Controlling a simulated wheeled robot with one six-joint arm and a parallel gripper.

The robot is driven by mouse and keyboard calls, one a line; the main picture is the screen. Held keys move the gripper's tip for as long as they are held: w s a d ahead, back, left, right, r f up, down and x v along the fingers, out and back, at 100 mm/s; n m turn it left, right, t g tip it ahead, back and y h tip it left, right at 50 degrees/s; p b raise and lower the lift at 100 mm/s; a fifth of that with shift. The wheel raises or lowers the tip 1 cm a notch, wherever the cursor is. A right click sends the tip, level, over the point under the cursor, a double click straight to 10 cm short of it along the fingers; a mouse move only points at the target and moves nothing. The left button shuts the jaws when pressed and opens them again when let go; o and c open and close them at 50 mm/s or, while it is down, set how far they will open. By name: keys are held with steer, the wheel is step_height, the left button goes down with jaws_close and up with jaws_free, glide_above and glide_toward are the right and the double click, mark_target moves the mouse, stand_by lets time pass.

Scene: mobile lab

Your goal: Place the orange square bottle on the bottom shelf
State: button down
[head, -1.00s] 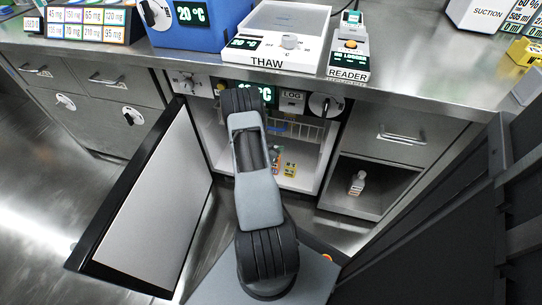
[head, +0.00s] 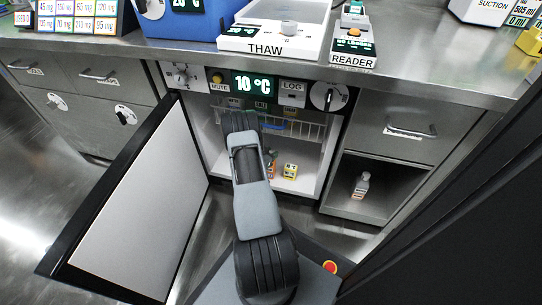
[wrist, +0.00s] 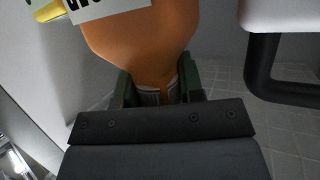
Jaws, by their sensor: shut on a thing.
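An orange bottle (wrist: 140,42) with a white, black-lettered label fills the top of the wrist view. My gripper (wrist: 157,88) is shut on its narrow end, a green jaw on each side. In the head view my arm reaches into the open white cabinet under the 10 °C display (head: 254,84), and hides my gripper. The cabinet's bottom shelf (head: 303,187) shows below a wire shelf (head: 305,128). A small orange patch (head: 271,169) shows beside my arm; I cannot tell if it is the held bottle.
A small yellow labelled item (head: 290,171) stands on the bottom shelf, right of my arm. The open cabinet door (head: 140,200) stands at left. A white bottle with an orange label (head: 361,186) stands in an open cubby at right. The counter (head: 420,75) overhangs the cabinet.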

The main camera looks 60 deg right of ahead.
steer(key=c, duration=0.7)
jaws_free()
steer(key=shift+c, duration=0.2)
steer(key=shift+r, duration=0.25)
steer(key=p+v, duration=0.4)
steer(key=v, duration=0.8)
steer(key=shift+p, duration=0.4)
steer(key=shift+s+f, duration=0.1)
steer(key=shift+f, duration=0.05)
